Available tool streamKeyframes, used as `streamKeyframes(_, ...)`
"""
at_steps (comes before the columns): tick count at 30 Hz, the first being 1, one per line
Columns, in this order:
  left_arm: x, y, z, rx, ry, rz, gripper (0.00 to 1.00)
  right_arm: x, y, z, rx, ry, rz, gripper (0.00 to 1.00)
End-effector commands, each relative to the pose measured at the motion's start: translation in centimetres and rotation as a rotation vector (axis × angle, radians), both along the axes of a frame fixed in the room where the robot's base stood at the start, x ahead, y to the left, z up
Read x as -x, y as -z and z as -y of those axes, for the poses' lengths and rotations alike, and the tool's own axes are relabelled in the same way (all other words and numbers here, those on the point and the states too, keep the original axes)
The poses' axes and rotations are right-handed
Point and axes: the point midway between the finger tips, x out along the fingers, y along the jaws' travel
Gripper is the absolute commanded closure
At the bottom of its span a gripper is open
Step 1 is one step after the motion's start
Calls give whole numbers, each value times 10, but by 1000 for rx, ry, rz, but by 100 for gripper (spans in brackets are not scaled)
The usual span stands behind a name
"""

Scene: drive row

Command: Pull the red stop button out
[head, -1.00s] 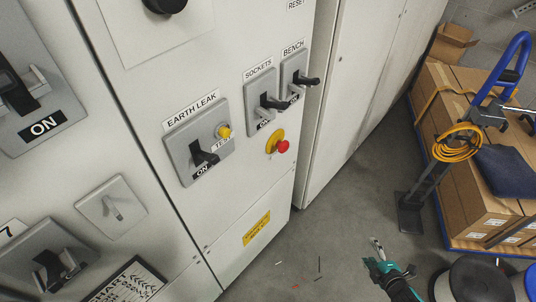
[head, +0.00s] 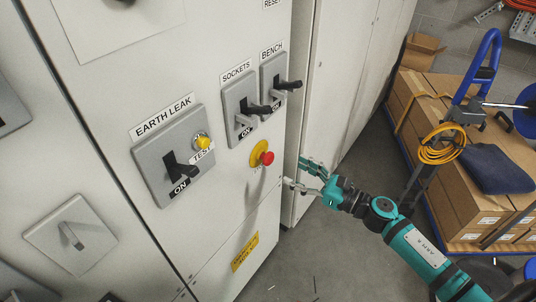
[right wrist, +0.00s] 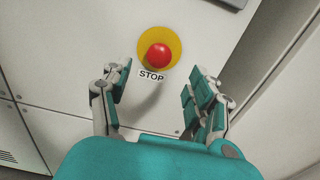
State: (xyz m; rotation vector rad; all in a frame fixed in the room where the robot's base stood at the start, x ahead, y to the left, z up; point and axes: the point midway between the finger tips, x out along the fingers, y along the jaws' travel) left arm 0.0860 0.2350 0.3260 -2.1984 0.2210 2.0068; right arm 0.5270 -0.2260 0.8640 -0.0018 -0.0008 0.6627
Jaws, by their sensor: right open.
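The red stop button (head: 267,158) sits on a round yellow plate (head: 256,150) on the white cabinet front, below the BENCH and SOCKETS switches. In the right wrist view the button (right wrist: 159,55) is a round red cap on its yellow plate (right wrist: 175,40), above a STOP label (right wrist: 151,76). My right gripper (head: 302,176) is to the right of and a little below the button, apart from it. In the right wrist view it (right wrist: 158,90) is open and empty, with its fingers on either side below the button. My left gripper is not in view.
An earth leak switch (head: 178,170) with a yellow test button (head: 204,142) is at the button's left. The sockets switch (head: 243,108) and bench switch (head: 276,86) protrude above it. Cardboard boxes (head: 450,185) with a hand truck stand at right on grey floor.

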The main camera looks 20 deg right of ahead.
Motion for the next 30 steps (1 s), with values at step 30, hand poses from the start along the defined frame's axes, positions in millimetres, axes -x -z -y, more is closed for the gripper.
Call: streamKeyframes(30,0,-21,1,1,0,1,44,-77,0,-60,-1,0,-2,52)
